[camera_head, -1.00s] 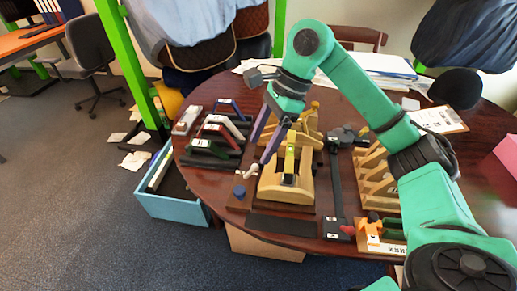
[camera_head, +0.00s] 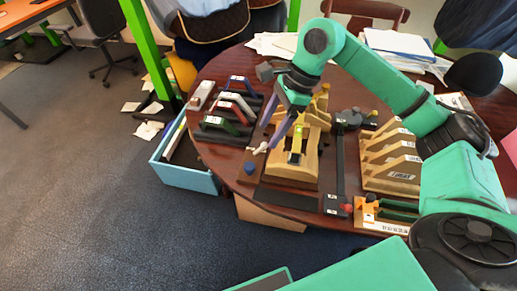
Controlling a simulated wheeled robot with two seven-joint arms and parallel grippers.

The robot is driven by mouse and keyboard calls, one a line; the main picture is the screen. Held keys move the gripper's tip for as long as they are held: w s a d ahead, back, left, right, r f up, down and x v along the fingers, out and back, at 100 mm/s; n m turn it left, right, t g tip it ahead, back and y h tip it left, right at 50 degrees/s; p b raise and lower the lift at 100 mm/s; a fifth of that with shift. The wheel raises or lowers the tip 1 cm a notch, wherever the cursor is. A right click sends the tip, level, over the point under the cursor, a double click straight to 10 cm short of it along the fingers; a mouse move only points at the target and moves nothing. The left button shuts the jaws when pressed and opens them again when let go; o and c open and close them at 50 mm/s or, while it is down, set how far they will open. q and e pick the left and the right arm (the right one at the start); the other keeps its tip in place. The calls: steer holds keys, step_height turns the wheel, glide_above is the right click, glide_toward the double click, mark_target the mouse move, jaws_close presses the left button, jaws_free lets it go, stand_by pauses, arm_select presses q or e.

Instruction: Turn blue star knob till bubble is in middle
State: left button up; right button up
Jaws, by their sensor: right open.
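A small blue knob (camera_head: 249,168) stands at the left front of the board on the round table; its star shape is too small to make out. A wooden saddle-shaped block (camera_head: 292,170) stands right of it. A yellow-green level (camera_head: 296,149) lies on top of the block; its bubble is too small to read. My right gripper (camera_head: 268,136) has two purple fingers, open and apart, pointing down above and behind the blue knob, left of the level. It appears empty and does not touch the knob. My left gripper is out of view.
A small white piece (camera_head: 258,148) lies close to the fingertips. A rack of coloured-handled tools (camera_head: 222,122) is on the left. A black bar (camera_head: 338,175) and wooden slotted stand (camera_head: 390,165) are on the right. A blue bin (camera_head: 190,177) stands beside the table.

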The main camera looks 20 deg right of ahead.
mark_target(250, 165)
steer(key=p+x, duration=0.1)
steer(key=x, duration=1.2)
steer(key=shift+f+p, duration=0.25)
steer(key=shift+p, duration=0.15)
jaws_close()
steer(key=shift+w+f+n+b, duration=0.15)
steer(key=shift+f+n+b, duration=0.2)
steer(key=shift+b, duration=0.55)
steer(key=shift+r+n+g+b, duration=0.1)
steer(key=shift+n+g+b, duration=0.2)
steer(key=shift+n+b, duration=0.05)
steer(key=shift+r, duration=0.3)
